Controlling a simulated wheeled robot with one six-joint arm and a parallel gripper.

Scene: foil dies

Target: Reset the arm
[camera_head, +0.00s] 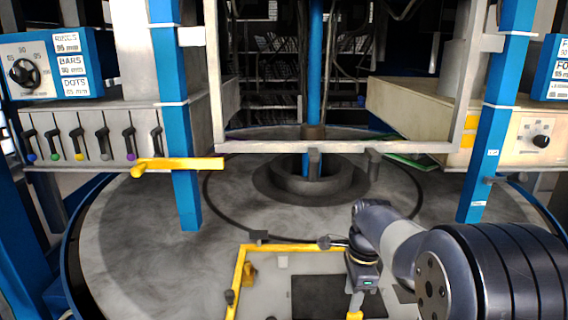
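My arm comes in from the lower right, with a large dark ribbed joint and a grey link bent toward the middle. Its wrist hangs down at the lower centre, with a yellow band and a small green light. My gripper (356,304) points down below the wrist, over the right part of a yellow-edged frame. Its fingers are small and partly cut off by the picture's bottom edge, so I cannot tell whether they are open or shut. I see nothing clearly held.
The yellow-edged frame (240,270) lies around a pale surface with a dark plate (312,296). Blue posts (186,170) (487,165) flank a grey crossbar (270,147). A yellow handle (180,165) sticks out at left, below several coloured levers (104,143). The round grey floor (140,250) is open at left.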

